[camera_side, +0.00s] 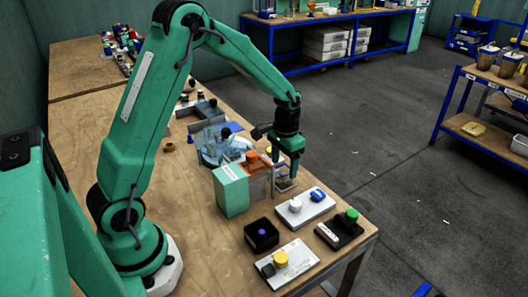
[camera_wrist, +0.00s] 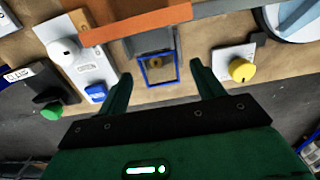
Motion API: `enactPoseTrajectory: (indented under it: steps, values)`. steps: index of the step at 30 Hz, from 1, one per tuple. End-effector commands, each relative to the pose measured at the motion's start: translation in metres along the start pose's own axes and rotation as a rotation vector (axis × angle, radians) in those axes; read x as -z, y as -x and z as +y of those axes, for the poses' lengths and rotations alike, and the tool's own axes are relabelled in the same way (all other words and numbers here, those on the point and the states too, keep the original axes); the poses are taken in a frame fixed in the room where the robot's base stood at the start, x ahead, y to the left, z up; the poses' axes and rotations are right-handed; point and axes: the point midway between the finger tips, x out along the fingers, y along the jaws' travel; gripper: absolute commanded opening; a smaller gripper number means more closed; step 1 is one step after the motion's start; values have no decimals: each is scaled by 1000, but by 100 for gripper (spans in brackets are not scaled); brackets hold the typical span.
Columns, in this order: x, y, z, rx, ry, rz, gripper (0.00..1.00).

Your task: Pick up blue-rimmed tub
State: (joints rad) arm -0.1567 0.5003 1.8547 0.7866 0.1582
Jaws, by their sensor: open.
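The blue-rimmed tub (camera_wrist: 147,72) shows in the wrist view as a small rectangular blue outline with a brown round spot inside. It lies between and just beyond my two fingertips, at the end of a grey block. In the side view the small tub (camera_side: 286,184) sits on the bench below my gripper, partly hidden and too small to make out its rim. My gripper (camera_wrist: 160,72) is open, with one finger to each side of the tub in the wrist view and nothing held. In the side view my gripper (camera_side: 288,172) points down beside the orange press.
The orange press part (camera_wrist: 140,22) crosses close above the tub in the wrist view. A pale green box (camera_side: 231,190) stands to its left. White panels with a white knob (camera_wrist: 64,48) and a yellow knob (camera_wrist: 241,69) flank it. A green-knobbed black box (camera_side: 340,231) is near the bench edge.

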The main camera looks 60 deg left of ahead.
Motion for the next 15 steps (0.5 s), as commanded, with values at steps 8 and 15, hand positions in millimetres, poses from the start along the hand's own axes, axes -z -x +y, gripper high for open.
enactPoseTrajectory:
  steps: [8, 15]
  values:
    - [0, -27, 0, 0, 0, -1, 67]
    - [0, -30, 0, 0, 0, 0, 67]
